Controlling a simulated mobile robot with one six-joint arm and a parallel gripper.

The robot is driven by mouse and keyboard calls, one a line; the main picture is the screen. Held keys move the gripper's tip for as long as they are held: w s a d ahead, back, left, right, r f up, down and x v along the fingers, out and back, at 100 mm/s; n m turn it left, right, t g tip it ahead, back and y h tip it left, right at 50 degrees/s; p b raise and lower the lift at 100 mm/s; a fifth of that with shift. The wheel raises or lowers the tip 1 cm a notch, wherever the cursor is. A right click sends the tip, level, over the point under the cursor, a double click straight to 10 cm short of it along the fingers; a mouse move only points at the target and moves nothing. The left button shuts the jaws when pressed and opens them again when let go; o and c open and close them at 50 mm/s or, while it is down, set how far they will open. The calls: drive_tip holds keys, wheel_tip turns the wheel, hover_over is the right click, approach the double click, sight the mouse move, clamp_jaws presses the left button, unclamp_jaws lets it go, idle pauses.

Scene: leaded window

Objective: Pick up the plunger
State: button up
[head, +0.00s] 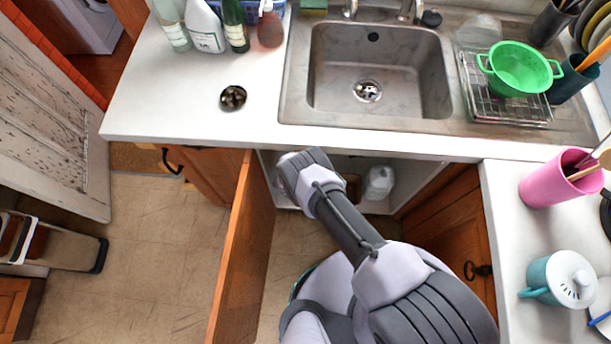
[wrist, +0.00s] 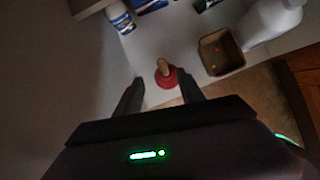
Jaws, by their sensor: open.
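The plunger (wrist: 166,76) stands upright on the white cabinet floor in the wrist view, with a red rubber cup and a short wooden handle. My gripper (wrist: 160,88) is open and empty, with its two dark fingers on either side of the plunger in the picture. I cannot tell how far the fingertips are from it. In the head view my arm reaches into the open cabinet under the sink. The plunger and the gripper's fingers are hidden there behind my arm.
A brown square container (wrist: 221,52) stands right of the plunger, with a white jug (wrist: 270,22) beyond it. A small white bottle (wrist: 120,17) is at the back left. An open wooden door (head: 243,245) borders my arm on the left, and the white countertop (head: 200,110) is above.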

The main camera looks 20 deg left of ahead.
drive_tip(key=b+x, duration=1.3)
drive_tip(key=x, duration=0.1)
drive_tip(key=shift+d+f, duration=0.15)
drive_tip(key=shift+f, duration=0.05)
clamp_jaws()
idle(0.7)
